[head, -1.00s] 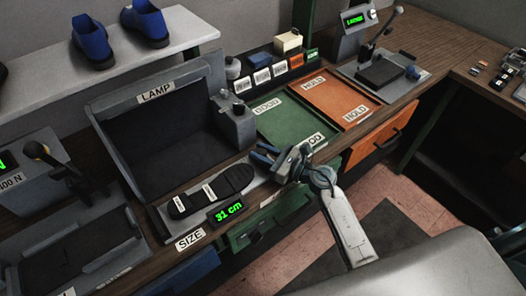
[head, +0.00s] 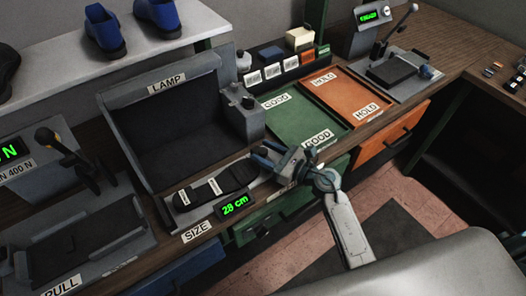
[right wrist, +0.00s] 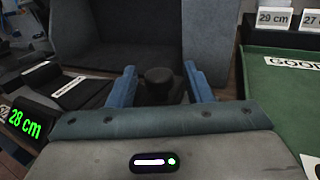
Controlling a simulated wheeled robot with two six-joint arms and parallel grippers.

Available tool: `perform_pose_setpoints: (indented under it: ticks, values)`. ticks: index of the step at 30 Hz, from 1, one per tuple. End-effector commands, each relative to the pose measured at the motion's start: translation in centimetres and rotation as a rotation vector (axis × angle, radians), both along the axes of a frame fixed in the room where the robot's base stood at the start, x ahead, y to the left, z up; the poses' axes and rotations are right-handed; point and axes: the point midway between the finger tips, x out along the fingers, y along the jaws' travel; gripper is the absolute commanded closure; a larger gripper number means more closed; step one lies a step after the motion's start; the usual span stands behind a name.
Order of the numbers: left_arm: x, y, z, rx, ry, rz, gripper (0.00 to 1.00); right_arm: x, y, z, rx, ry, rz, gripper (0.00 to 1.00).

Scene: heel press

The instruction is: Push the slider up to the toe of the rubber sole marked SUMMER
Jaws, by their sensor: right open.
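The black rubber sole (head: 232,181) lies flat on the size gauge in the head view, with pale labels too small to read. The gauge display (head: 235,205) reads 28 cm. My right gripper (head: 264,156) is at the sole's right end, its blue fingers open. In the right wrist view, the slider's black knob (right wrist: 160,82) stands between the two open fingers. Part of the sole (right wrist: 90,94) shows left of the fingers. Whether the slider touches the sole is hidden. My left gripper is not in view.
The lamp box (head: 175,125) stands directly behind the gauge. A green tray (head: 290,122) and an orange tray (head: 338,92) lie to the right. A press with a lever (head: 60,165) stands on the left. Blue shoes (head: 105,30) stand on the shelf above.

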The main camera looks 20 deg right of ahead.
Motion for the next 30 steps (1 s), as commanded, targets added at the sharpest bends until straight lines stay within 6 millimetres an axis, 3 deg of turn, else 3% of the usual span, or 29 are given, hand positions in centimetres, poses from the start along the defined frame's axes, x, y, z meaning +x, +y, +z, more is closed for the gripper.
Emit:
perform_pose_setpoints:
  ticks: [9, 15, 30]
  values:
    - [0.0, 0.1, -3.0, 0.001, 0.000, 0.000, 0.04, -4.7, -4.3, -0.6, -0.006, 0.002, 0.002, 0.54]
    - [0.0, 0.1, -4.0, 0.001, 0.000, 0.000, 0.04, -6.6, -6.0, -0.4, -0.004, 0.002, 0.002, 0.54]
    - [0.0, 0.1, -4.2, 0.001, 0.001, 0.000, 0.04, -7.2, -6.6, -0.1, 0.000, 0.001, 0.001, 0.54]
